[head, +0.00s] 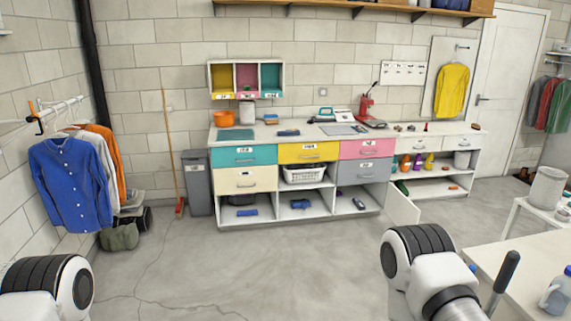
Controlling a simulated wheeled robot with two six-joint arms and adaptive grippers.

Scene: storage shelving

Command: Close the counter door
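A long counter (290,215) stands against the far wall. Its white door (403,206) stands open at the lower right of the main section, swung out toward me over the floor. The compartment beside the door shows a dark item (359,203) on its bottom shelf. Parts of both my arms show at the bottom corners, well short of the counter.
Clear grey floor lies between me and the counter. A white table (520,262) with a bottle (557,292) stands at the right. A bin (197,183) and a broom (172,150) stand left of the counter, and hanging clothes (72,185) farther left.

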